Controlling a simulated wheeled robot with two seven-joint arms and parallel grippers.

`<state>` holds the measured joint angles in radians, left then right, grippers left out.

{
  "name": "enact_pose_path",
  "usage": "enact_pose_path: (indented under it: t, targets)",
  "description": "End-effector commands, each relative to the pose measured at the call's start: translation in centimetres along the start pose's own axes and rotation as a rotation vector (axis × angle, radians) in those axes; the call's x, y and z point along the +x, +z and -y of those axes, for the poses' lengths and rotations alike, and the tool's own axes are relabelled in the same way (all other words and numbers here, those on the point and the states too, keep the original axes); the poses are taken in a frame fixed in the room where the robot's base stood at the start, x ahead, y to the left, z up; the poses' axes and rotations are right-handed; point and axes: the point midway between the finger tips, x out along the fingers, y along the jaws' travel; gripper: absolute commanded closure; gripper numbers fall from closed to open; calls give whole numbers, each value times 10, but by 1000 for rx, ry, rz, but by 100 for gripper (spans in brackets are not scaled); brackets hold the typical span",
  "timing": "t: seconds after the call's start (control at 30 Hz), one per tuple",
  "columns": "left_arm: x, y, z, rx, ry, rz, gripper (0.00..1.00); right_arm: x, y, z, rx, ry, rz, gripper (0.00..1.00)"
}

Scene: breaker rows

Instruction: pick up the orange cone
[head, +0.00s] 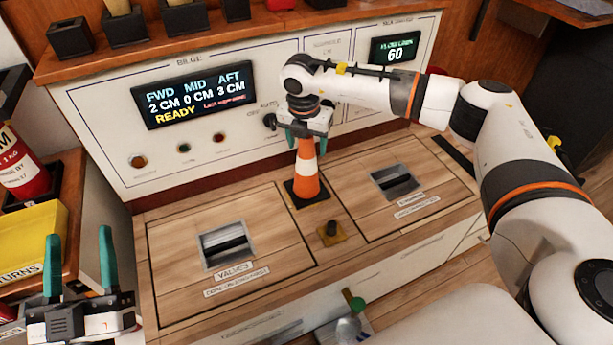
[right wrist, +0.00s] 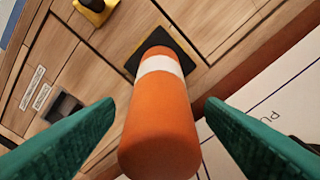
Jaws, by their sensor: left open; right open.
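The orange cone (head: 306,176) with a white band stands upright on its dark square base, on the wooden bench top between two hatch panels. It also fills the middle of the right wrist view (right wrist: 160,118). My right gripper (head: 305,138) is above the cone's top, pointing down. In the right wrist view its two teal fingers (right wrist: 160,118) are apart, one on each side of the cone, with gaps showing. My left gripper (head: 80,265) is open and empty at the lower left, away from the cone, with its teal fingers pointing up.
A control panel with a display (head: 194,94) rises behind the cone. A small yellow-based black knob (head: 331,233) sits in front of it. Recessed hatch handles lie left (head: 224,243) and right (head: 394,181). A yellow box (head: 35,240) and red extinguisher (head: 18,165) stand at left.

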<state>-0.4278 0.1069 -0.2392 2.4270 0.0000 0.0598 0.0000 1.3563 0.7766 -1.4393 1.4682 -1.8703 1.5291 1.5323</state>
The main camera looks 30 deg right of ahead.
Motion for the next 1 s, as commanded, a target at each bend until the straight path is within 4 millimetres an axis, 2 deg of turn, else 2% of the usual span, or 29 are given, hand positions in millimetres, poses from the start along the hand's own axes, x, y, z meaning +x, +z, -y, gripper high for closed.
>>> enact_pose_path:
  t: [0.23,0.63,1.0]
  targets:
    - [0,1,0,0,0,8,45,1,0,0,0,0,0,36]
    - [0,1,0,0,0,6,45,1,0,0,0,0,0,100]
    - [1,0,0,-1,0,-2,45,-3,-1,0,1,-2,-1,100]
